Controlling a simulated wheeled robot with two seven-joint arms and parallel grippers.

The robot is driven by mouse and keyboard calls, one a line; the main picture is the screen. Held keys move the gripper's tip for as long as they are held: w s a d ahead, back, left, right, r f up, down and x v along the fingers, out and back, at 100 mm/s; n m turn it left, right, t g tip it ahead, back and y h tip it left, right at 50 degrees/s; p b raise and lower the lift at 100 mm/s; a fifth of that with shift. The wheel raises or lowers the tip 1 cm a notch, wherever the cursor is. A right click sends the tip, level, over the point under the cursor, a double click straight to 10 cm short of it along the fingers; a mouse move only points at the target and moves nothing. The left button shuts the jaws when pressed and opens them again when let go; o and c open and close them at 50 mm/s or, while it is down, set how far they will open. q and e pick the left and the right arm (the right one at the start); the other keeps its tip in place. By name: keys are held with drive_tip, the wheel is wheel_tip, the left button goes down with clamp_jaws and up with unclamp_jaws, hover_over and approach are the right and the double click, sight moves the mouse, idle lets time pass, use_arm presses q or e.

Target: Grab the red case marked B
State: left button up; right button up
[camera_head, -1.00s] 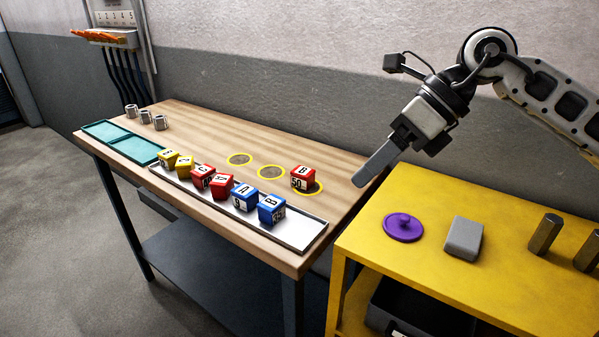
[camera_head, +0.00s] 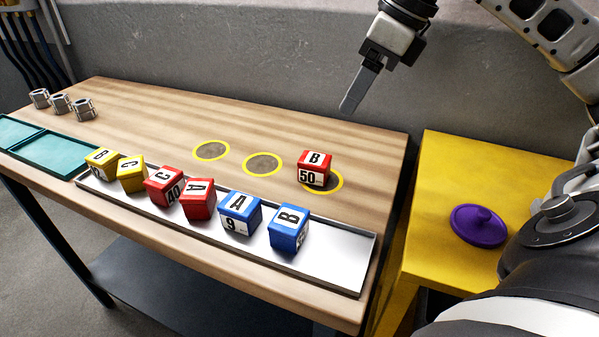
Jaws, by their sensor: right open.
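The red case marked B (camera_head: 314,168) stands on the wooden table (camera_head: 200,118), partly over the rightmost yellow-ringed grey circle (camera_head: 334,184). Its front carries the number 50. My right gripper (camera_head: 350,102) is above the table, behind the case and a little to its right in the picture, pointing down. It is open and empty, and apart from the case. From this angle its fingers overlap, so the gap between them is hidden. My left gripper is not in view.
A metal tray (camera_head: 345,258) along the front edge holds yellow, red and blue cases, including a blue B case (camera_head: 289,230). Two ringed circles (camera_head: 262,163) are bare. Teal trays (camera_head: 52,152) and metal parts (camera_head: 61,103) are at left. A purple lidded disc (camera_head: 478,225) sits on the yellow bench (camera_head: 445,165).

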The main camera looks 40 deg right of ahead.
drive_tip(key=b, duration=0.1)
hover_over(316, 158)
drive_tip(key=s, duration=0.2)
drive_tip(key=f, duration=0.9)
drive_tip(key=shift+s+d+f, duration=0.1)
drive_tip(key=shift+d+f, duration=0.15)
drive_tip(key=shift+d, duration=0.1)
drive_tip(key=shift+x, duration=3.2)
drive_tip(key=shift+d, duration=0.15)
drive_tip(key=c, duration=1.2)
